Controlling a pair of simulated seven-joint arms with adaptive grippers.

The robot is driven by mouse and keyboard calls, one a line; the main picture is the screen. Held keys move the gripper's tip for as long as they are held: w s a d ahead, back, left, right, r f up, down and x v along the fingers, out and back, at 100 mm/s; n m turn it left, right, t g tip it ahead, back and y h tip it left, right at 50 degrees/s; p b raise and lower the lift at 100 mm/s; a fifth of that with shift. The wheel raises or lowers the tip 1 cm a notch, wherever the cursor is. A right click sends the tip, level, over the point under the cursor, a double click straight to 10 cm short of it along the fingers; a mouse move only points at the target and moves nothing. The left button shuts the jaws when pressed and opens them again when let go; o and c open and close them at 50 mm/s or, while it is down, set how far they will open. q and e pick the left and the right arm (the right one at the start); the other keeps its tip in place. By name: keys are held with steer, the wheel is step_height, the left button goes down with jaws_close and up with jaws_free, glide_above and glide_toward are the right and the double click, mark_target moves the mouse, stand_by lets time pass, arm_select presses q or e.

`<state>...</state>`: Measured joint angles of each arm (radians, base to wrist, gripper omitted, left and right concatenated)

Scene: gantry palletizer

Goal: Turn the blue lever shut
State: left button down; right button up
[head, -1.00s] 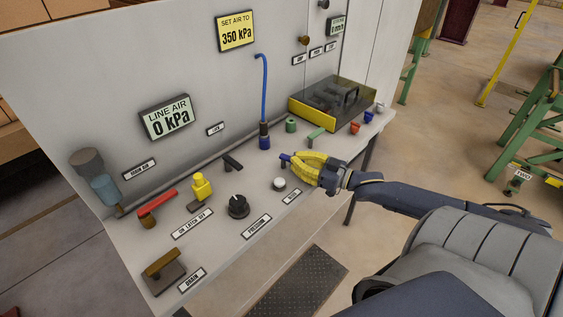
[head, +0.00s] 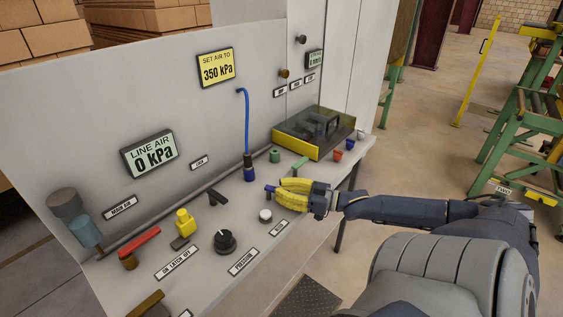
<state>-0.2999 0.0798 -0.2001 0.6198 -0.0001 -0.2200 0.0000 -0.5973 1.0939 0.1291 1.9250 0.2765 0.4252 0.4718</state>
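The blue lever (head: 269,189) is a small blue handle low on the bench top, in the middle of the head view. Only its left end shows; the rest is hidden by my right gripper. My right gripper (head: 278,190) has yellow fingers that come in from the right. Their tips are close together around the lever, and it looks shut on it. The exact contact is too small to see. My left gripper is not in view.
A white button (head: 265,216) and a black knob (head: 225,241) are in front. A green lever (head: 299,163) and a clear-lidded box (head: 312,134) stand behind. A blue hose (head: 246,120) rises to the left. The line air display (head: 149,152) reads 0 kPa.

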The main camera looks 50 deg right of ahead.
steer(key=o, duration=0.4)
steer(key=shift+a+r, duration=0.15)
steer(key=shift+r, duration=0.05)
steer(key=shift+o, duration=0.6)
steer(key=shift+f, duration=0.1)
steer(key=shift+s, duration=0.2)
steer(key=v, duration=1.1)
steer(key=shift+s+d, duration=0.25)
steer(key=shift+d, duration=0.1)
